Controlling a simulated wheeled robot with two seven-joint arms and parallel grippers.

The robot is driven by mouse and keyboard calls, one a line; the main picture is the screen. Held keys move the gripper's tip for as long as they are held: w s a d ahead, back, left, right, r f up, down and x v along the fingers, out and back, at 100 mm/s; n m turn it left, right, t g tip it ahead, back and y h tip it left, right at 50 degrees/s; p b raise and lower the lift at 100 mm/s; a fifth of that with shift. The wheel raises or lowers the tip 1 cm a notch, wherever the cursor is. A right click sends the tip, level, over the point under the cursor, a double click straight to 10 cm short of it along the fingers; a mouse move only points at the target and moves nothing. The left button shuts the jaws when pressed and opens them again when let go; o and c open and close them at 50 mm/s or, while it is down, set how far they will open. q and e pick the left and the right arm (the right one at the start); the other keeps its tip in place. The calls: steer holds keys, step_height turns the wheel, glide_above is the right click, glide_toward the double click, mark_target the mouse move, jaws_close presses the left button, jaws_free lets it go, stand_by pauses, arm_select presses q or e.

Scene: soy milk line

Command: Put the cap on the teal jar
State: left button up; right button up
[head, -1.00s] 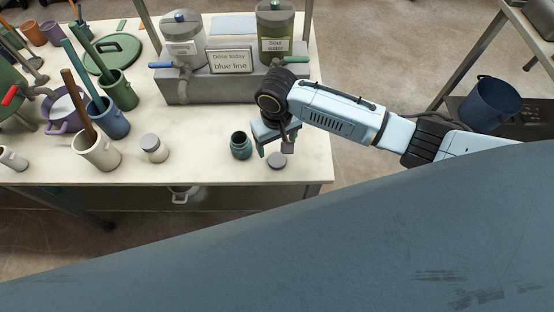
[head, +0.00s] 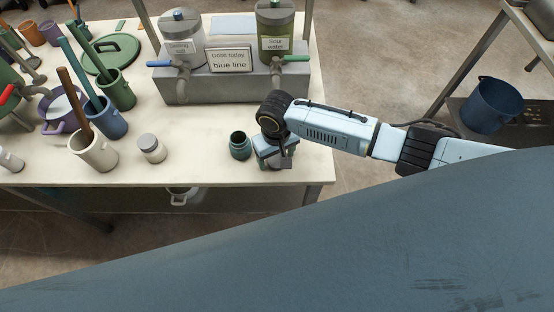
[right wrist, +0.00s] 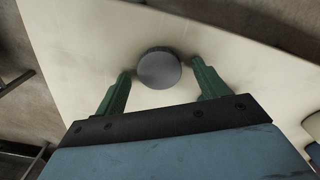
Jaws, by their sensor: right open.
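The teal jar (head: 240,146) stands upright and uncapped on the table, just left of my right gripper in the head view. My right gripper (head: 277,160) is low over the table near its front right corner. In the right wrist view the open right gripper (right wrist: 160,78) has its two green fingers on either side of a round grey cap (right wrist: 159,69), with gaps on both sides. The cap lies flat on the table. In the head view the cap is hidden behind the gripper. My left gripper is not in view.
Further left are a cream mug (head: 93,154) and a blue mug (head: 110,122). A grey dispenser block (head: 220,86) with taps stands behind. The table's front edge is close to the gripper.

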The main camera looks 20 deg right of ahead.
steer(key=c, duration=1)
steer(key=shift+r, duration=0.15)
step_height(320, 180, up, 10)
steer(key=shift+f+p, duration=0.1)
steer(key=shift+p, duration=1.05)
step_height(320, 180, up, 9)
steer(key=m, duration=0.1)
glide_above(276, 159)
steer(key=w+d, duration=0.3)
steer(key=d, duration=0.2)
steer(key=shift+m, duration=0.6)
steer(key=d+r, duration=0.1)
steer(key=r, duration=0.2)
steer(key=s+d+r, duration=0.1)
steer(key=r, duration=0.2)
steer(key=d+r+b, duration=0.1)
steer(key=r, duration=0.2)
steer(key=shift+s+d, duration=0.3)
steer(key=shift+d, duration=0.05)
